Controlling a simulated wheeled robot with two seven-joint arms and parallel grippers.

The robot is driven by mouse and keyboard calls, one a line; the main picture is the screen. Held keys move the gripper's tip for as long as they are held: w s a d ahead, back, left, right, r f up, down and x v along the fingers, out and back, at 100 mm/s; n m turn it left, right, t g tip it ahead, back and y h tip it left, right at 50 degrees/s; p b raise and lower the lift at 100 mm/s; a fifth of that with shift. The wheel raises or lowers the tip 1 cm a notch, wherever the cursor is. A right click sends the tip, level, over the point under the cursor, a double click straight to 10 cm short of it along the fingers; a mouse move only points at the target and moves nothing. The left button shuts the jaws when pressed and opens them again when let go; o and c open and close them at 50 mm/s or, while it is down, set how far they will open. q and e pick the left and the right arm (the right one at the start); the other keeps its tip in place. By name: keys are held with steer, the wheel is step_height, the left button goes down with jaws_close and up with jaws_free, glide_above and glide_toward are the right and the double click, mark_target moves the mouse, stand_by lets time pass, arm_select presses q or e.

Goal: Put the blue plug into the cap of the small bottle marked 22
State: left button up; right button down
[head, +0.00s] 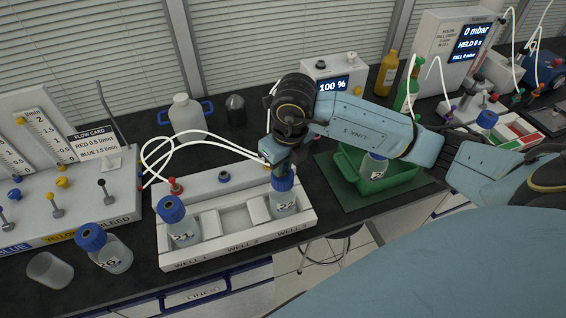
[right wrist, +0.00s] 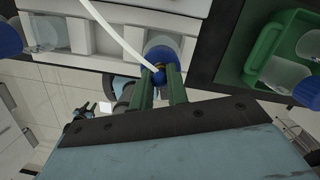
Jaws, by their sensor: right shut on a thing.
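The small bottle marked 22 (head: 284,203) stands upright in well 3 of the white rack (head: 240,247), with a blue cap (head: 282,183). The cap also shows in the right wrist view (right wrist: 162,48), behind the fingers. My right gripper (head: 277,166) is directly above this cap. In the right wrist view its green fingers are shut on the blue plug (right wrist: 158,76), which has a brass-coloured part and a white tube (right wrist: 118,38) leading to it. The plug overlaps the cap in that view; I cannot tell whether it is seated. My left gripper is not in view.
A bottle marked 21 (head: 183,229) stands in well 1; another blue-capped bottle (head: 108,252) and an empty beaker (head: 50,271) are on the bench at left. A red plug (head: 175,186) is at the rack's back. A green bin (head: 350,170) stands to the right. White tubes (head: 190,137) loop behind the rack.

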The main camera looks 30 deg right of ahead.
steer(key=c, duration=1.3)
jaws_free()
steer(key=shift+r, duration=0.15)
step_height(320, 180, up, 13)
steer(key=s, duration=0.2)
steer(key=shift+d, duration=0.15)
